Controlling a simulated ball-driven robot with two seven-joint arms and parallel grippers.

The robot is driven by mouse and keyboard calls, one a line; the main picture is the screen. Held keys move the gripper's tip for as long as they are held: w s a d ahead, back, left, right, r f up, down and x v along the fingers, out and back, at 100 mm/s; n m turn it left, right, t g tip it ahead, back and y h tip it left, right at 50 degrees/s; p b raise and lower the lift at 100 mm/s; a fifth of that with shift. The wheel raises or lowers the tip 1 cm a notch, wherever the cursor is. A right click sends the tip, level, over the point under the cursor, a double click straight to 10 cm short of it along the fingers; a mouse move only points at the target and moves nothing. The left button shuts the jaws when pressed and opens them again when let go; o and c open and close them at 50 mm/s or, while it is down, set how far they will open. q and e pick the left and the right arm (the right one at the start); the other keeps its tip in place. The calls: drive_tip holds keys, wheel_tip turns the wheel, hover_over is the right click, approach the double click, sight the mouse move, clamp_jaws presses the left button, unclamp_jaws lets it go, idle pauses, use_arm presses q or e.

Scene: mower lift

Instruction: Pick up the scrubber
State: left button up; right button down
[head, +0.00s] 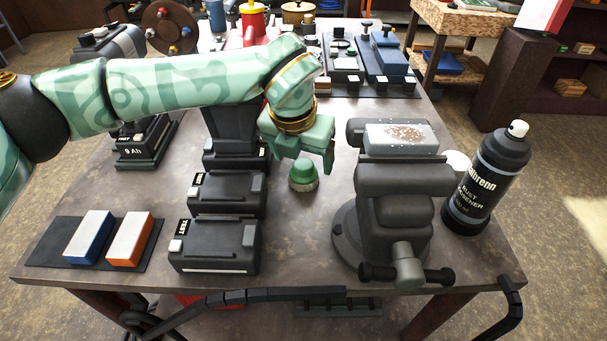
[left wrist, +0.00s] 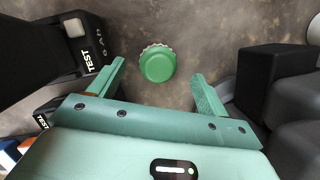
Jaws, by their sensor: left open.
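The scrubber (head: 303,175), a small round green knob with a pale fringe at its base, stands on the workbench between the batteries and the vise. In the left wrist view the scrubber (left wrist: 157,64) shows from above, just beyond and between the fingertips. My left gripper (head: 303,160) is open and empty, pointing down over the bench just above and behind the scrubber. In the left wrist view the open fingers of my left gripper (left wrist: 160,78) stand apart on both sides, not touching the scrubber. My right gripper is not in view.
A grey vise (head: 400,190) holding a rust-spotted metal block (head: 400,138) stands right of the scrubber. Black batteries (head: 228,192) stand to its left. A spray can (head: 487,180) stands at the right edge. Bench in front of the scrubber is clear.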

sight(303, 164)
use_arm(q)
drive_tip(key=x, duration=0.3)
drive_tip(key=shift+w+f+b, duration=0.1)
drive_tip(key=shift+f+b, duration=0.25)
drive_tip(key=shift+b, duration=0.05)
drive_tip(key=shift+r, duration=0.15)
drive_tip(key=shift+c, duration=0.3)
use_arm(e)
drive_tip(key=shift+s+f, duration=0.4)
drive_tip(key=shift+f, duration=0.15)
use_arm(q)
drive_tip(key=c, duration=1)
